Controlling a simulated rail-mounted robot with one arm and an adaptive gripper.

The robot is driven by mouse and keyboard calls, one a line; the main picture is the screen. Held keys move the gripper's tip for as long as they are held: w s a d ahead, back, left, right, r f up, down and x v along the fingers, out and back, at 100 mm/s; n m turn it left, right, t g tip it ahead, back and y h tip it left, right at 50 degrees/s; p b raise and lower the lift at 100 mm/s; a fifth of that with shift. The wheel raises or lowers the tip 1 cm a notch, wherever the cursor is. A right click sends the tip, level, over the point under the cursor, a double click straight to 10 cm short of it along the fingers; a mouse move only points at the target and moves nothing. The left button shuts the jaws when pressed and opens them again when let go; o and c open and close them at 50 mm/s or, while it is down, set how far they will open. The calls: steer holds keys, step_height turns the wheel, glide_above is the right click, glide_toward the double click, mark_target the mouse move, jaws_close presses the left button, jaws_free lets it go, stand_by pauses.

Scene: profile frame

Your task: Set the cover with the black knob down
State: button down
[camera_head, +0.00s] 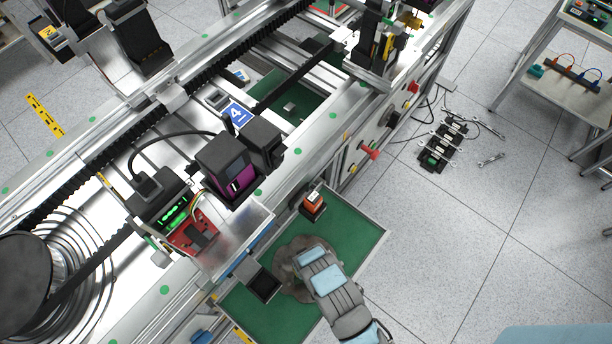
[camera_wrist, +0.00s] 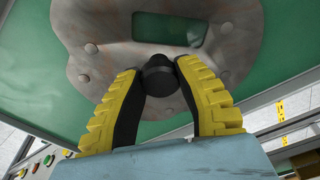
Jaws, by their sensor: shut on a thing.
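The cover is a grey, blotchy, rounded plate (camera_head: 284,264) with rivets and a rectangular cut-out. It fills the upper part of the wrist view (camera_wrist: 90,72), with green showing through the cut-out. Its black knob (camera_wrist: 157,84) stands between the yellow-and-black fingers of my gripper (camera_wrist: 158,72), which is shut on it. In the head view my arm hides the knob, the fingers and part of the cover. The cover is over the green tray (camera_head: 350,232); I cannot tell whether it touches the tray.
An orange block in a black holder (camera_head: 313,202) stands near the tray's back edge. A black square bin (camera_head: 263,284) sits just left of the cover. The tray has a raised metal rim. Green floor to the cover's right is clear. The machine frame borders the tray.

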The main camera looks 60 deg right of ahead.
steer(key=c, duration=0.8)
jaws_free()
steer(key=shift+f, duration=0.1)
step_height(320, 180, up, 12)
steer(key=s+p, duration=0.1)
steer(key=p, duration=0.2)
steer(key=shift+s+a+p, duration=0.2)
steer(key=shift+a+p, duration=0.15)
steer(key=shift+a, duration=0.05)
